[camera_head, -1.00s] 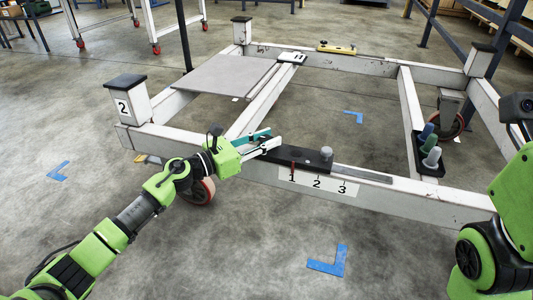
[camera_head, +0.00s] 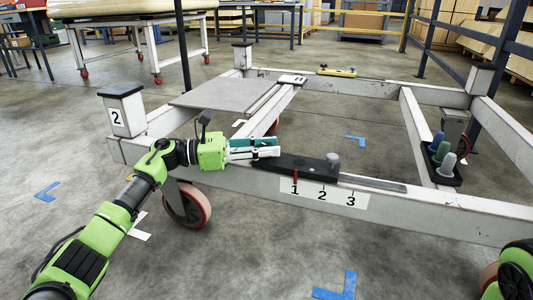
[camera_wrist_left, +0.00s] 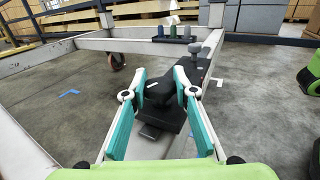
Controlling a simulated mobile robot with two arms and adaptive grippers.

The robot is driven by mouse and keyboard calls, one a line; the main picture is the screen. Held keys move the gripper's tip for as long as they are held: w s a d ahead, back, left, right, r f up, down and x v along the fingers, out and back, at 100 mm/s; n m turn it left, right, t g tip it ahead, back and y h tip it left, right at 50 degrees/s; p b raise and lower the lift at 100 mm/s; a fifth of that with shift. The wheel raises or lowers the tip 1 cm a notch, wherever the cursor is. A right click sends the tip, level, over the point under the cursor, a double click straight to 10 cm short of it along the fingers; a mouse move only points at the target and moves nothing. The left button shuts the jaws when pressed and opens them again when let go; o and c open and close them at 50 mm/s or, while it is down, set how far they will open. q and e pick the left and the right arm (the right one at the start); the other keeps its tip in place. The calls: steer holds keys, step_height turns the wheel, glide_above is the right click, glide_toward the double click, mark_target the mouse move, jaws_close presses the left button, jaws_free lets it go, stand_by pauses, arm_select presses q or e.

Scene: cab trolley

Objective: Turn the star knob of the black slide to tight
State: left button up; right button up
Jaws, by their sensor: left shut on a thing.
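The black slide (camera_head: 296,164) lies on the near white beam of the trolley frame, above the plate marked 1, 2, 3 (camera_head: 325,193). A grey round-topped post (camera_head: 333,161) stands near its right end. My left gripper (camera_head: 264,148) is at the slide's left end, level, with white and teal fingers. In the left wrist view, the dark star knob (camera_wrist_left: 158,92) sits between the fingers, which are shut on it. The fingers hide the knob in the head view. Its tightness cannot be told. My right gripper is not in view; part of my right arm shows at the lower right.
A small black holder (camera_head: 444,178) with several coloured pegs sits on the right cross beam. A grey plate (camera_head: 225,95) lies on the frame at the back left. A corner post marked 2 (camera_head: 122,112) stands left of my arm. Floor in front is clear.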

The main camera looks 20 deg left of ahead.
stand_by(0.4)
arm_select(q)
steer(key=o, duration=1.1)
steer(key=v, duration=1.2)
